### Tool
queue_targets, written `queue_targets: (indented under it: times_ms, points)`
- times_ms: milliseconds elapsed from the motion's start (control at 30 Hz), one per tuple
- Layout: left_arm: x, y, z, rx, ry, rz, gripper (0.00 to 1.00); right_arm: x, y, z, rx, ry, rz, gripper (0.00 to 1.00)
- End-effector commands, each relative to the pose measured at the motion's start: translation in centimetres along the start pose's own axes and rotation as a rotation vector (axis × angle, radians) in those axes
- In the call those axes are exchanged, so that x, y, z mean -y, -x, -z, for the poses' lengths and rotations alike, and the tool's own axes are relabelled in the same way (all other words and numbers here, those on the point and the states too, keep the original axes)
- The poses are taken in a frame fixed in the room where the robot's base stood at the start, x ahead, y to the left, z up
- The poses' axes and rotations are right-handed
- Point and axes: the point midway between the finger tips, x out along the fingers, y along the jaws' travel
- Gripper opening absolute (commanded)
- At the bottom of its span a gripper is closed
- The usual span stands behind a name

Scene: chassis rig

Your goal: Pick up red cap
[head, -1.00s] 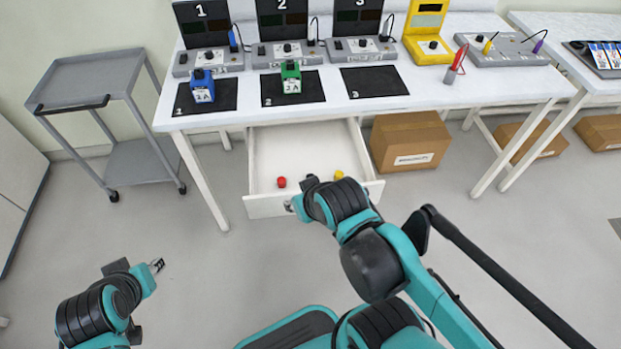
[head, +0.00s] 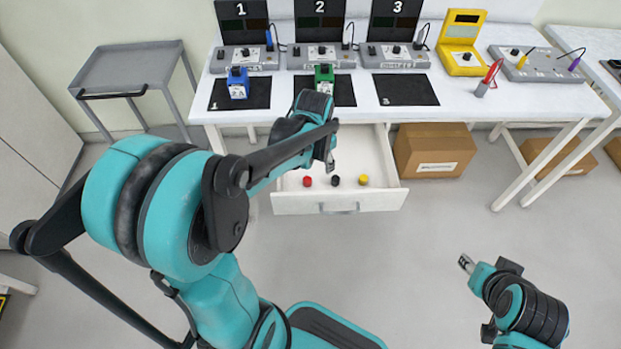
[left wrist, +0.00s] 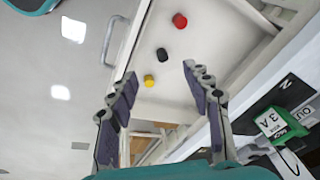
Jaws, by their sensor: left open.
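The red cap (head: 307,181) lies in the open white drawer (head: 290,205), at its left side near the front. It also shows in the left wrist view (left wrist: 180,20), toward the top, beyond the fingertips. A black cap (head: 335,181) and a yellow cap (head: 363,180) lie in a row to its right. My left gripper (head: 330,158) is over the drawer, close to the caps in the picture. In the left wrist view (left wrist: 155,80) its fingers are apart with nothing held. My right gripper (head: 466,263) is away over the floor at the lower right; its fingers are too small to judge.
Above the drawer, the white table (head: 455,95) carries a blue block (head: 237,83), a green block (head: 324,82), numbered test stations and a yellow device (head: 462,45). A cardboard box (head: 432,150) stands right of the drawer. A grey cart (head: 130,72) stands at left.

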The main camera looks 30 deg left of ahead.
Motion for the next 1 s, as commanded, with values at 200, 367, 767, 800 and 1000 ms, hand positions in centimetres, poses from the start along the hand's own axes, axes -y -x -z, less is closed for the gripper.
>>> queue_targets:
  times_ms: [200,367,767,800,1000]
  points:
    - [4.6,-7.5,0.6,0.121,-0.140,-0.076,0.50,0.0,1.3,0.9,0.000,0.000,0.000,0.40]
    - [6.2,-11.9,-0.3,0.174,-0.215,-0.128,0.50,0.0,1.8,1.3,0.000,0.000,0.000,0.40]
    - [6.5,-17.1,-1.8,0.200,-0.258,-0.160,0.50,0.0,1.0,0.7,0.000,0.000,0.000,0.40]
    - [6.4,-17.4,-1.8,0.200,-0.258,-0.160,0.50,0.0,0.9,0.6,0.000,0.000,0.000,0.40]
    - [6.2,-19.9,-2.0,0.200,-0.258,-0.160,0.50,0.0,-0.4,-0.3,0.000,0.000,0.000,0.40]
